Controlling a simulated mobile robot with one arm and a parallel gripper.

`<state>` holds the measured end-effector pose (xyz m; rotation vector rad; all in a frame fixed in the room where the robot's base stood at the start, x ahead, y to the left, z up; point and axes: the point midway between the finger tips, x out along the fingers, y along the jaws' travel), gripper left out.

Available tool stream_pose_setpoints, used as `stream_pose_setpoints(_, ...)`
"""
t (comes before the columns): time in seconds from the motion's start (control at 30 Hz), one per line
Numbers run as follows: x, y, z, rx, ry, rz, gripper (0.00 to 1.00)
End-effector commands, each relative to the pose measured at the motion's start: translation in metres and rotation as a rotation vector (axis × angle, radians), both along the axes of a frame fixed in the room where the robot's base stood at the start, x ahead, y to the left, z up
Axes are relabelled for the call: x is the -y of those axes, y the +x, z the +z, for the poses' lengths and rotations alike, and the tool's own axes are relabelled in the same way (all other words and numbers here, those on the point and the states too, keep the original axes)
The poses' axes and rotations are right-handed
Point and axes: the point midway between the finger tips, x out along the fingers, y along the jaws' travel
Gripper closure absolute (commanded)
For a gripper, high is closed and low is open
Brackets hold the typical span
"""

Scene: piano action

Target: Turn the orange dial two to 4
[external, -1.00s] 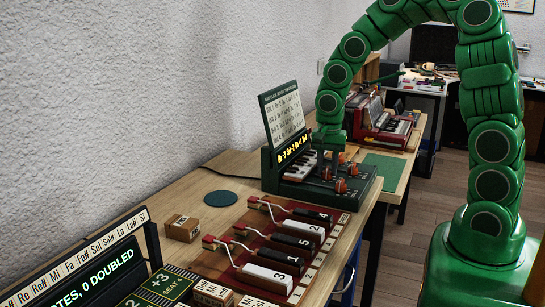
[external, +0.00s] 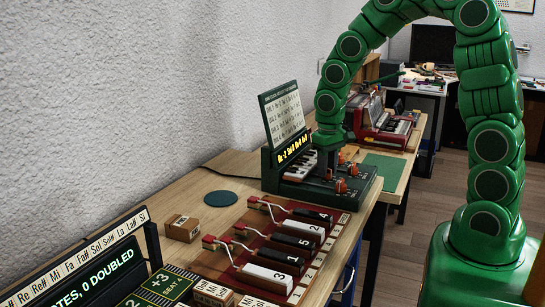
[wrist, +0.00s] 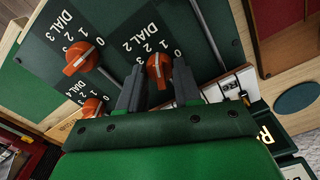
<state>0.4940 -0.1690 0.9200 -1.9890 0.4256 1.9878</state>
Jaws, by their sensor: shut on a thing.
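Orange dial two (wrist: 159,70) sits beside the "DIAL 2" lettering on the dark green panel (wrist: 110,25) in the wrist view. My gripper (wrist: 158,88) is shut on it, one grey finger on each side. The numbers 0 to 3 show around this dial; a 4 is not visible there. A pale line runs across its top, but I cannot tell exactly which number it points to. In the external view my gripper (external: 326,163) reaches down onto the green console (external: 318,188), and dial two is hidden there.
Orange dial three (wrist: 82,57) and another orange dial (wrist: 93,107) are close to the left finger. The console's white keys (wrist: 228,85) lie to the right. The console's upright chart (external: 284,115) stands behind my gripper. Labelled blocks (external: 268,275) lie on the near table.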

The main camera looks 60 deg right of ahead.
Motion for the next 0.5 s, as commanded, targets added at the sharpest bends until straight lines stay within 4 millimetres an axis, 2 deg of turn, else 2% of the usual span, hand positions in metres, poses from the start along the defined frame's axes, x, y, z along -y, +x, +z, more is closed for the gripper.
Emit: stream_pose_setpoints(0.5,-0.0004,0.0002,0.0002,0.000,0.000,0.490,0.97)
